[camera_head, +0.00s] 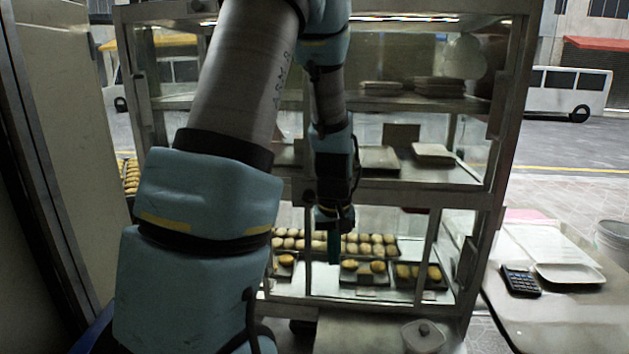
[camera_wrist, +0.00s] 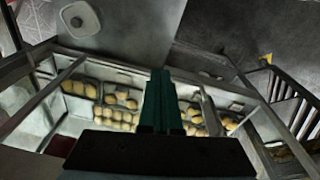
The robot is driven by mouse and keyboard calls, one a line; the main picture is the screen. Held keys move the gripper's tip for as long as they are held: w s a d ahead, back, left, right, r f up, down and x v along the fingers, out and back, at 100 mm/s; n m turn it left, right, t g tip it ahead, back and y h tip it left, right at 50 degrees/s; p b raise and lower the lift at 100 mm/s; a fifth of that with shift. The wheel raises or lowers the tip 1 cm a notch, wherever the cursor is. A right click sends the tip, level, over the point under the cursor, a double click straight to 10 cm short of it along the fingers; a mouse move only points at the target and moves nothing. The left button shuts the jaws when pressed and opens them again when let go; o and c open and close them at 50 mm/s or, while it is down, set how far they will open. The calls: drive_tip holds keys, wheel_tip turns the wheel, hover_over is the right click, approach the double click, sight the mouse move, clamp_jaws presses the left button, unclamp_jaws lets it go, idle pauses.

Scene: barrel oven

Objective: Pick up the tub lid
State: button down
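The tub lid (camera_head: 424,328) is pale with a small knob on top. It sits on a white tub at the bottom edge of the head view, on a grey counter top. The lid also shows at the top left of the wrist view (camera_wrist: 80,18). My gripper (camera_head: 334,250) points down in front of the display cabinet, up and to the left of the lid in the head view and apart from it. In the wrist view its green fingers (camera_wrist: 160,75) are together with nothing between them.
The glass cabinet (camera_head: 487,215) holds several trays of buns (camera_head: 365,272) on its low shelf. The grey counter (camera_head: 350,335) is mostly bare around the tub. A side table (camera_head: 560,318) at right carries a calculator (camera_head: 521,281) and white tray (camera_head: 568,273).

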drive_tip(key=c, duration=1.5)
unclamp_jaws()
drive_tip(key=shift+m, duration=0.8)
drive_tip(key=s+a+r, duration=0.1)
drive_tip(key=s+a, duration=0.2)
drive_tip(key=s+a+r, duration=0.2)
drive_tip(key=a, duration=0.2)
drive_tip(key=s+a+r, duration=0.2)
drive_tip(key=s+a, duration=0.1)
drive_tip(key=a, duration=0.1)
drive_tip(key=shift+s, duration=0.3)
drive_tip(key=shift+o, duration=0.9)
drive_tip(key=shift+s+a+r, duration=0.1)
drive_tip(key=shift+s, duration=0.05)
drive_tip(key=shift+o, duration=1.4)
drive_tip(key=shift+f, duration=0.2)
drive_tip(key=o, duration=0.6)
drive_tip(key=w+d+f+n+b, duration=0.1)
drive_tip(key=w+d+f+b, duration=0.3)
drive_tip(key=d, duration=0.5)
drive_tip(key=shift+w+f, duration=0.95)
drive_tip(key=shift+w, duration=0.1)
drive_tip(key=n+t+y+b, duration=0.1)
drive_tip(key=n+t+b, duration=0.1)
drive_tip(key=b, duration=0.5)
approach(425, 327)
drive_tip(key=x, duration=0.3)
drive_tip(key=shift+w+d, duration=0.1)
drive_tip(key=shift+p+x, duration=0.8)
drive_tip(key=shift+x, duration=1.95)
